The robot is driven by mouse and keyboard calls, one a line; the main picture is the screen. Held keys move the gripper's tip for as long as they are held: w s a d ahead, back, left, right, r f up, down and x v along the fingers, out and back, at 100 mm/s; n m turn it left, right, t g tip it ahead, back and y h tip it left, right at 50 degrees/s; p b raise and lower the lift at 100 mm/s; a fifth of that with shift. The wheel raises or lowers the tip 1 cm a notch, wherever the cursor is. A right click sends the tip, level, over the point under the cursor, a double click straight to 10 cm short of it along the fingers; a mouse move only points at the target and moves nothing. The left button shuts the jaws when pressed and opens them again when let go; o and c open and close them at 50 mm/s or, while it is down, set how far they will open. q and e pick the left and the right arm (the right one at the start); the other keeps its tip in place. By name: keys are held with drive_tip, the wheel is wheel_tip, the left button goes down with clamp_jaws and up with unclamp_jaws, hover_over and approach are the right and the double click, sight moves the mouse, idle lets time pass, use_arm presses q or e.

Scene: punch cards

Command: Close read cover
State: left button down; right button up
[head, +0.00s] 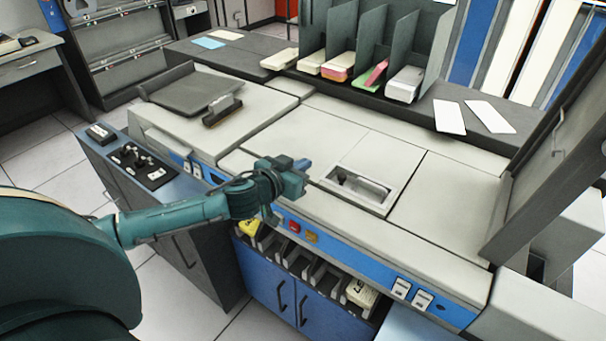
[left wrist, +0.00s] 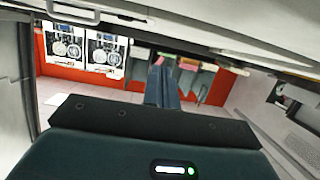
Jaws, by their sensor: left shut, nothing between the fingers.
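A large cover (head: 548,135) stands raised and tilted at the right end of the pale machine top (head: 440,205). Its dark inner face shows, with a small handle on it. No label marks it as the read cover. My left gripper (head: 304,168) is over the front edge of the machine, left of the small window panel (head: 372,187) and well apart from the raised cover. In the left wrist view its fingers (left wrist: 163,86) are together with nothing between them. A pale panel with a handle (left wrist: 73,10) crosses the top of that view. My right gripper is not in view.
Grey upright dividers (head: 367,40) with card stacks stand behind the machine. White cards (head: 449,117) lie on the dark ledge. A dark tray (head: 185,90) and a dark block (head: 222,109) are at the left end. The middle of the machine top is mostly clear.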

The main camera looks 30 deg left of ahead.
use_arm(q)
drive_tip(key=f, duration=0.1)
drive_tip(key=w+f, duration=0.1)
drive_tip(key=f, duration=0.1)
drive_tip(key=shift+f, duration=0.2)
drive_tip(key=shift+s+f, duration=0.1)
drive_tip(key=shift+f, duration=0.3)
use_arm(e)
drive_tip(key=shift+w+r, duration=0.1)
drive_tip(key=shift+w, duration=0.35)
